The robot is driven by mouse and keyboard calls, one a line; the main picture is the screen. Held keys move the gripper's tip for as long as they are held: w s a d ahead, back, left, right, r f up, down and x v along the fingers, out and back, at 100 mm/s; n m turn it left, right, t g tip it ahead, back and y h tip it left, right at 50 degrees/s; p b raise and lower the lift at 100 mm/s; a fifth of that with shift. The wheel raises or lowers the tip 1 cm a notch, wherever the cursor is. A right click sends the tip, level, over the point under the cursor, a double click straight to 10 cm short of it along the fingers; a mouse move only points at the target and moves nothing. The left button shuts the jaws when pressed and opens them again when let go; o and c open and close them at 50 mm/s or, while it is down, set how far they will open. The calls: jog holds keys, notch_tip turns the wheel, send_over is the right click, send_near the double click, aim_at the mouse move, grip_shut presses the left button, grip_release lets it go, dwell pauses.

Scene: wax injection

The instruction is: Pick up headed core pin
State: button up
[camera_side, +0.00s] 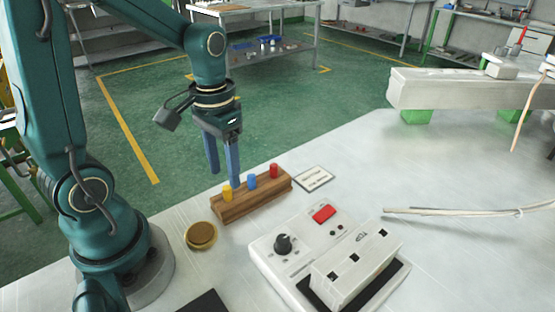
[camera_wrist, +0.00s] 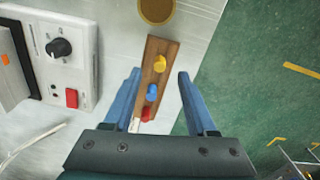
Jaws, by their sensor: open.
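Three coloured pins stand in a row in a wooden block (camera_side: 240,206): a yellow pin (camera_side: 227,192), a blue pin (camera_side: 252,181) and a red pin (camera_side: 274,170). I cannot tell which of them is the headed core pin. In the wrist view the yellow pin (camera_wrist: 160,63), blue pin (camera_wrist: 152,90) and red pin (camera_wrist: 146,115) line up along the block between my fingers. My gripper (camera_side: 224,178) is open and empty, pointing down near the block's yellow and blue end. In the wrist view its fingertips (camera_wrist: 160,73) lie to either side of the block.
A round brass-coloured disc (camera_side: 201,236) lies left of the block. A small label card (camera_side: 315,179) lies right of the block. A pale cable (camera_side: 470,211) crosses the table at right.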

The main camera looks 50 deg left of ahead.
aim_at(226, 188)
jog(key=shift+f, duration=2.2)
grip_shut()
